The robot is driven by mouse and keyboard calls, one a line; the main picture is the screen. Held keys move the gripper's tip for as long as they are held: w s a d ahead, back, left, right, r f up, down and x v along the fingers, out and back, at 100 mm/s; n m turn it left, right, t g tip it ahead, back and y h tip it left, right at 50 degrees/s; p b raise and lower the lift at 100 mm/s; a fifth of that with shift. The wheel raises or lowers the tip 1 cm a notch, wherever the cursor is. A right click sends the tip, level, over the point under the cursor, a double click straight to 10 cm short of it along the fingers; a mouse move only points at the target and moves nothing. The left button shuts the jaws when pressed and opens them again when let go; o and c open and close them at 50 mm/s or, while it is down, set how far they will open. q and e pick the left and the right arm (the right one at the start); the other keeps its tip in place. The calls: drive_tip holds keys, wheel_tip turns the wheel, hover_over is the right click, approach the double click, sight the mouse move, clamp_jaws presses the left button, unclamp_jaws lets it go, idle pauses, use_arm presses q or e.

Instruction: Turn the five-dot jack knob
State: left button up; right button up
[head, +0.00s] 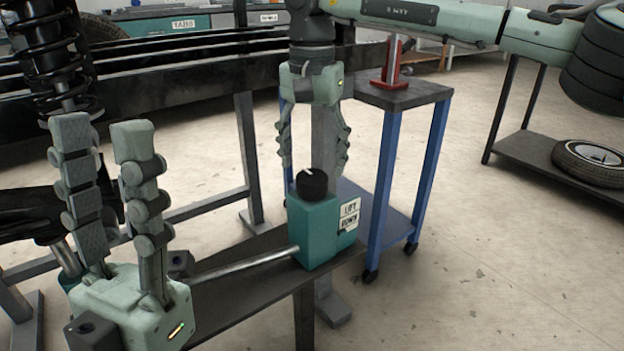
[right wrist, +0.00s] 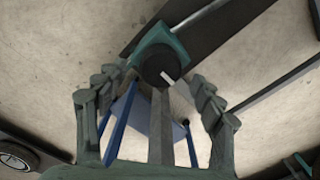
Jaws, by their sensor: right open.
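The jack knob (head: 312,183) is round and black with a white line on top. It sits upright on a teal box (head: 318,235) with LIFT and DOWN labels; I see no five dots. My right gripper (head: 312,165) points down above the knob, open and empty, a finger to each side. In the right wrist view the knob (right wrist: 163,66) shows just beyond the fingertips of my right gripper (right wrist: 152,78), not gripped. My left gripper (head: 100,125) is at the left with its fingers pointing up, apart and empty.
A metal rod (head: 245,264) runs left from the box along a dark beam (head: 225,310). A blue cart (head: 385,215) with a red stand (head: 393,65) is behind to the right. A coil spring (head: 45,50) hangs upper left.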

sight(312, 175)
wheel_tip(312, 175, down, 4)
drive_tip(key=shift+f+b, duration=0.1)
drive_tip(key=shift+b, duration=0.25)
drive_tip(key=c, duration=1.2)
